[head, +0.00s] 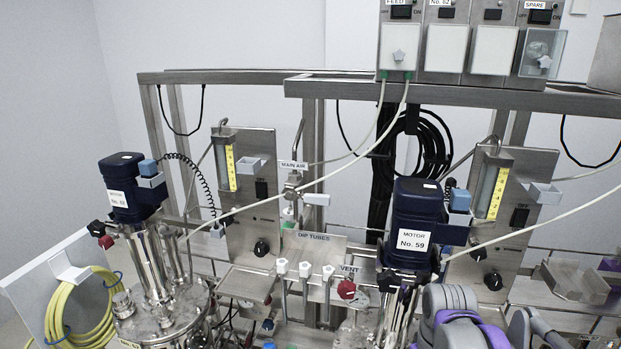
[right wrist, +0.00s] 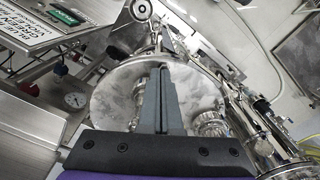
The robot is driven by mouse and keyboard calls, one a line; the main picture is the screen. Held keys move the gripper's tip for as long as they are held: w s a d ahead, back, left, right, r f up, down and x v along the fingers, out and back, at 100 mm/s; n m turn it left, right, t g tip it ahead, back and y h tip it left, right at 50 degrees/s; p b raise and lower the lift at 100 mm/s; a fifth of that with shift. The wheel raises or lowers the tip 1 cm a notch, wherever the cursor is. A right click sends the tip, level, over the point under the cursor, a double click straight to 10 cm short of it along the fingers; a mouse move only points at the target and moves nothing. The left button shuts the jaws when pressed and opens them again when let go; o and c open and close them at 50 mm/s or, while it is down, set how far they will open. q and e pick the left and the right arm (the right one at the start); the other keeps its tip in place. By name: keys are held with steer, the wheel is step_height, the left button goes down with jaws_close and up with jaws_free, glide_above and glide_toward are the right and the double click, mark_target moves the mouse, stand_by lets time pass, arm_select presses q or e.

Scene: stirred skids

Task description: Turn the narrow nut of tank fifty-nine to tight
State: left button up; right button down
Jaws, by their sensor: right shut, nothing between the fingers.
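The blue motor labelled No. 59 (head: 415,225) stands at right of centre in the head view, above its tank, whose top is mostly hidden by my right arm and the frame edge. In the right wrist view a round shiny steel lid (right wrist: 105,95) fills the middle, with a ribbed round metal fitting (right wrist: 210,125) and another metal fitting (right wrist: 140,100) on it. I cannot tell which part is the narrow nut. My right gripper (right wrist: 164,45) is shut and empty, its fingers in front of the lid. My left gripper is not in view.
A second tank with a blue motor (head: 130,188) stands at left. Between the tanks is a DIP TUBES panel (head: 312,245) with several white-topped valves. A dark red knob (head: 346,289) sits beside the VENT label.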

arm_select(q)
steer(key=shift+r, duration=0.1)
arm_select(e)
steer(key=shift+r, duration=0.1)
steer(key=shift+r, duration=0.3)
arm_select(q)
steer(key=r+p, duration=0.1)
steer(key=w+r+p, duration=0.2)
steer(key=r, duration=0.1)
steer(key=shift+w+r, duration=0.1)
arm_select(e)
step_height(320, 180, up, 5)
steer(key=shift+r, duration=0.1)
steer(key=shift+s+d, duration=0.1)
steer(key=shift+d, duration=0.05)
